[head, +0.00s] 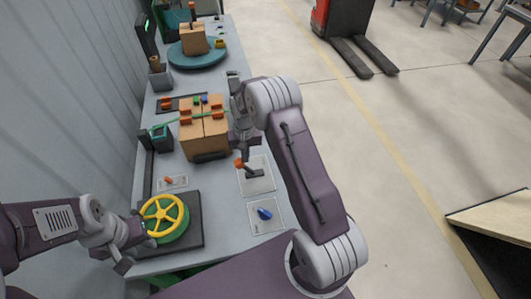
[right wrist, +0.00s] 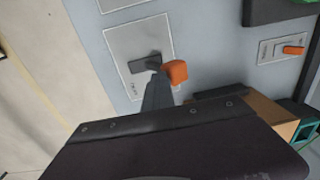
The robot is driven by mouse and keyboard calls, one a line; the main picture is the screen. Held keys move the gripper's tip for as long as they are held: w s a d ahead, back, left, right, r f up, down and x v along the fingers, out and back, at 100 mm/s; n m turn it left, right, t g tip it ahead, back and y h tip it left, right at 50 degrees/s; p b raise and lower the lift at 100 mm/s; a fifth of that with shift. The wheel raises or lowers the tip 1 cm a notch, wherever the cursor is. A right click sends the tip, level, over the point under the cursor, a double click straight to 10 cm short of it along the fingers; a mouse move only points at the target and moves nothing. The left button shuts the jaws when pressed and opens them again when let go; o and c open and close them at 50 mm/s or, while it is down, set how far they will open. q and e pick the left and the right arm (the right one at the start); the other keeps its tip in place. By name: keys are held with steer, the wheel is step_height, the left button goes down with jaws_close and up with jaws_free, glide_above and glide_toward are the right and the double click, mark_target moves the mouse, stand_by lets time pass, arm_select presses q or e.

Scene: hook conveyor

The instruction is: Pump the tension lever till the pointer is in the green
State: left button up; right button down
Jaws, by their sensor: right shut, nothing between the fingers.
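The tension lever has an orange knob (head: 240,163) on a dark arm, on a pale plate (head: 262,184) fixed to the bench. In the right wrist view the orange knob (right wrist: 175,72) and the dark lever base (right wrist: 141,64) show clearly. My right gripper (head: 241,149) is shut and empty, its fingertips (right wrist: 159,90) close beside the knob; I cannot tell whether they touch it. My left gripper (head: 130,257) is by the yellow handwheel at the near left; its jaw opening is unclear. I cannot make out a pointer or green zone.
A cardboard box (head: 205,140) with a green strap stands just behind the lever. A yellow handwheel (head: 164,217) is at the near left. A blue knob (head: 264,214) sits on a plate nearer me. A small orange switch (head: 169,181) lies left of the lever.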

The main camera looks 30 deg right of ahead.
mark_target(247, 167)
arm_select(q)
steer(key=shift+f, duration=0.1)
arm_select(e)
steer(key=shift+a, duration=0.2)
